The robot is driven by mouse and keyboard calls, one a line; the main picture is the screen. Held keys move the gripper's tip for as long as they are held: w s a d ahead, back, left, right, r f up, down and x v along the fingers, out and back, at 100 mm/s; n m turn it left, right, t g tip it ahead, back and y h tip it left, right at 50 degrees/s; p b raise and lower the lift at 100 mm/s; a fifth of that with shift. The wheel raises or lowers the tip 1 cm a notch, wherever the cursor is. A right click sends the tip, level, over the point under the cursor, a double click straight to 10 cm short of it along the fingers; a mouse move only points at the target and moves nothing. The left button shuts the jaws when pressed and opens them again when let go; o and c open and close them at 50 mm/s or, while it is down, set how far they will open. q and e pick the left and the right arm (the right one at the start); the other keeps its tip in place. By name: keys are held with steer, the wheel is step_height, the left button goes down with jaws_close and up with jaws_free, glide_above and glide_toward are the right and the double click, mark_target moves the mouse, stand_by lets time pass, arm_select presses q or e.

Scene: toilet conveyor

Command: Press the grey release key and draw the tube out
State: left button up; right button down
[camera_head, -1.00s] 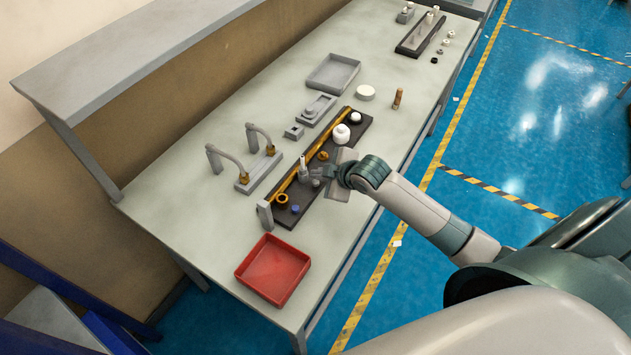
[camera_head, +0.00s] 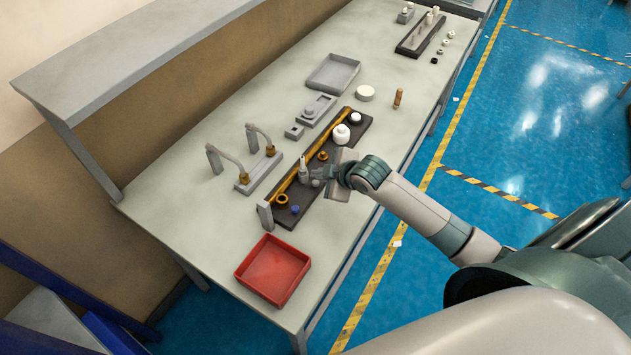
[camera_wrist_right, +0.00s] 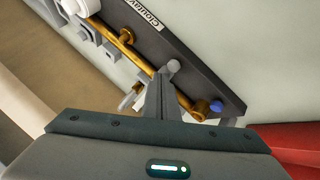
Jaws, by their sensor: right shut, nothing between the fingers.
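A dark board (camera_head: 337,147) on the bench carries a brass tube (camera_head: 310,161) along its far side; the tube also shows in the wrist view (camera_wrist_right: 130,50). A grey knob, likely the grey release key (camera_head: 316,183), stands on the board; it shows in the wrist view (camera_wrist_right: 173,66) just beyond my fingertips. A blue knob (camera_head: 295,209) is closer to the board's near end. A grey fitting with an upright tip (camera_head: 303,170) stands by the tube. My right gripper (camera_head: 318,172) is shut and empty over the board beside the grey knob; contact cannot be told. My left gripper is not seen.
A red tray (camera_head: 273,270) lies off the board's near end. A grey stand with two curved arms (camera_head: 258,171) is left of the board. White knobs (camera_head: 341,134) sit on its far part. A grey tray (camera_head: 332,73) and a wooden peg (camera_head: 398,98) lie farther back.

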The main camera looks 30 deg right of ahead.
steer(key=shift+f, duration=0.45)
stand_by(0.6)
steer(key=shift+f, duration=0.55)
stand_by(1.0)
stand_by(0.3)
steer(key=shift+r+p, duration=0.75)
steer(key=shift+r, duration=0.25)
steer(key=shift+r, duration=2.5)
